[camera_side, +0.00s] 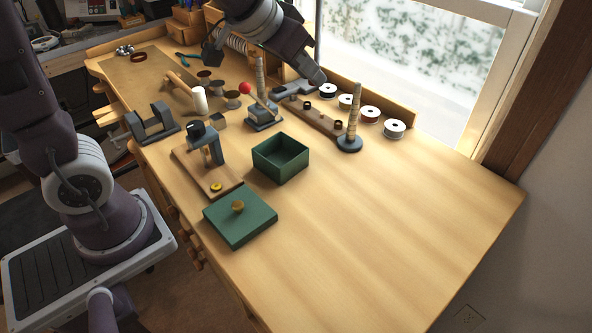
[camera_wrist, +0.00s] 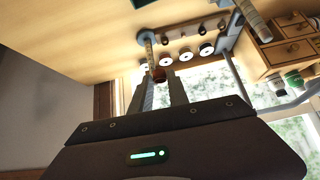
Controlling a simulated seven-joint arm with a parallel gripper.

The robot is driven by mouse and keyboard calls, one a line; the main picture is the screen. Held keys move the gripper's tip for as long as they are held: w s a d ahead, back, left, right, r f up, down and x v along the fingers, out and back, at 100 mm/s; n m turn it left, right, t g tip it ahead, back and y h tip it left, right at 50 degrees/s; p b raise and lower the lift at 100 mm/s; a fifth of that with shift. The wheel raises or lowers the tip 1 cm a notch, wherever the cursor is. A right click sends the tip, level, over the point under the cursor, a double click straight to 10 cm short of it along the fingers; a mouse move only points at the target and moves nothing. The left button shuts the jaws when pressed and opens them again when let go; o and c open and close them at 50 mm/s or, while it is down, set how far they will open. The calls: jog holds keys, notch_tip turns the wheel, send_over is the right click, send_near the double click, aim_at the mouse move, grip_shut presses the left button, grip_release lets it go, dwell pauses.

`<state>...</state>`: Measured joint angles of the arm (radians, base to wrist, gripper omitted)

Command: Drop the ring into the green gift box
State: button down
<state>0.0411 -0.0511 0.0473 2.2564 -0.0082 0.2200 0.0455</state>
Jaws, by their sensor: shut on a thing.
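The green gift box (camera_side: 270,164) stands open on the bench, and its inside looks empty. Its green lid (camera_side: 240,223) with a gold knob lies apart, nearer the front edge. A bit of the box (camera_wrist: 142,2) shows at the top of the wrist view. My gripper (camera_side: 318,78) is over the back of the bench, behind and to the right of the box. In the wrist view my gripper (camera_wrist: 160,80) is shut on a small dark reddish-brown ring (camera_wrist: 159,74) at the fingertips. In the side view I cannot make the ring out.
A wooden rack (camera_side: 318,121) with small dark pieces lies below my gripper. A tapered ring stick (camera_side: 353,120) stands upright at its right end. White spools (camera_side: 394,128) line the back ledge. A small wooden stand (camera_side: 207,170) is left of the box. The right side is clear.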

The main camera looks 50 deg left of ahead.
jog(key=s+r, duration=0.2)
jog(key=s, duration=0.5)
notch_tip(320, 180, down, 6)
jog(key=shift+f, duration=0.25)
jog(key=c, duration=1.2)
grip_release()
jog(key=shift+w, duration=0.1)
jog(key=shift+r, duration=0.1)
jog(key=v, duration=0.7)
